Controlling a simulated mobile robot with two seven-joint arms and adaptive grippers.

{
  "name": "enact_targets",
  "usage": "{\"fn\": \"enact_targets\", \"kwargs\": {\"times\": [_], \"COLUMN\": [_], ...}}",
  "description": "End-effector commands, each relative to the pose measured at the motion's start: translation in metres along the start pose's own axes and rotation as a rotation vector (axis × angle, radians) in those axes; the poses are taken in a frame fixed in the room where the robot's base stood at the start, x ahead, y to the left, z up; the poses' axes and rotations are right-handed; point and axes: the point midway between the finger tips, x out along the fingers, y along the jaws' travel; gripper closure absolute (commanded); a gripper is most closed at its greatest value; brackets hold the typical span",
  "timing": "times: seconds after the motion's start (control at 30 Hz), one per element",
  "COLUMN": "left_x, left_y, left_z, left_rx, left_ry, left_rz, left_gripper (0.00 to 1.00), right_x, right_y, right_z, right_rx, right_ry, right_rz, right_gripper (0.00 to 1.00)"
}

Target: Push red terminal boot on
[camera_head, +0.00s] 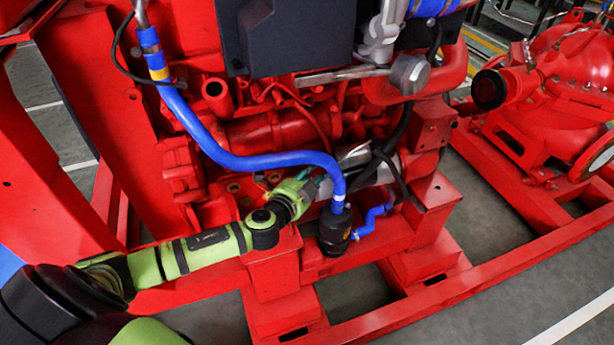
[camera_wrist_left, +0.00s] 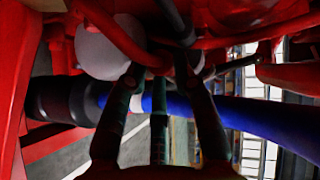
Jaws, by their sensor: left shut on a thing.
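My left gripper (camera_head: 318,182) reaches in from the left, low on the engine's side, just behind the blue hose. In the left wrist view its dark fingers (camera_wrist_left: 160,78) close around the end of a red piece (camera_wrist_left: 155,62), which appears to be the red terminal boot at the end of a curved red lead (camera_wrist_left: 118,35). Its seat is hidden, so I cannot tell how far on it sits. A pale rounded metal body (camera_wrist_left: 108,48) is beside it; a silvery cylinder (camera_head: 378,172) also shows in the head view. My right gripper is out of view.
The blue hose (camera_head: 250,162) crosses in front of the gripper down to a black canister (camera_head: 334,232). Black cables (camera_head: 398,128) hang on the right. The red base frame (camera_head: 440,295) and a red post (camera_head: 272,265) lie below. A red pump (camera_head: 550,80) stands right.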

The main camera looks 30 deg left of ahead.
Motion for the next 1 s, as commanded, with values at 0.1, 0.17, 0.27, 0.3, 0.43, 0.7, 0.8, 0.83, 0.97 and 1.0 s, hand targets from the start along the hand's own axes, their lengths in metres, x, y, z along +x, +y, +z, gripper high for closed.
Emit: {"fn": "enact_targets", "kwargs": {"times": [0.1,0.17,0.27,0.3,0.43,0.7,0.8,0.83,0.97,1.0], "left_x": [0.0119,0.0140,0.0140,0.0140,0.0141,0.0136,0.0134,0.0133,0.0130,0.0125], "left_y": [-0.0076,-0.0077,-0.0080,-0.0082,-0.0088,-0.0082,-0.0077,-0.0075,-0.0065,-0.0061], "left_z": [-0.0049,-0.0062,-0.0057,-0.0057,-0.0057,-0.0081,-0.0087,-0.0089,-0.0093,-0.0093], "left_rx": [-0.003,0.000,0.003,0.003,0.003,0.001,0.000,0.000,0.000,0.000], "left_ry": [-0.015,-0.016,-0.016,-0.016,-0.016,-0.009,-0.008,-0.007,-0.006,-0.006], "left_rz": [-0.013,-0.013,-0.014,-0.015,-0.016,-0.015,-0.014,-0.014,-0.012,-0.011], "left_gripper": [1.00,1.00,1.00,1.00,0.57,0.53,0.53,0.53,0.53,0.53], "right_x": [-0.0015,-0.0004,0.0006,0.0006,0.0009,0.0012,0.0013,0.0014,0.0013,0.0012], "right_y": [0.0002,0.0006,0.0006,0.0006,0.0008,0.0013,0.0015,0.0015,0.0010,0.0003], "right_z": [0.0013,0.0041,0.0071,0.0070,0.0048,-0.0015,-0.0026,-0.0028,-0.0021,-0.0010], "right_rx": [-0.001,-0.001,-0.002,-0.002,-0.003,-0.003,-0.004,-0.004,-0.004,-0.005], "right_ry": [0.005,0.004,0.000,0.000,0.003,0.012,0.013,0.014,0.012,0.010], "right_rz": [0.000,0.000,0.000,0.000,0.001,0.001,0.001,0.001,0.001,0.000], "right_gripper": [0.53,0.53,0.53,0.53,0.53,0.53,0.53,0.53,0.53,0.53]}}
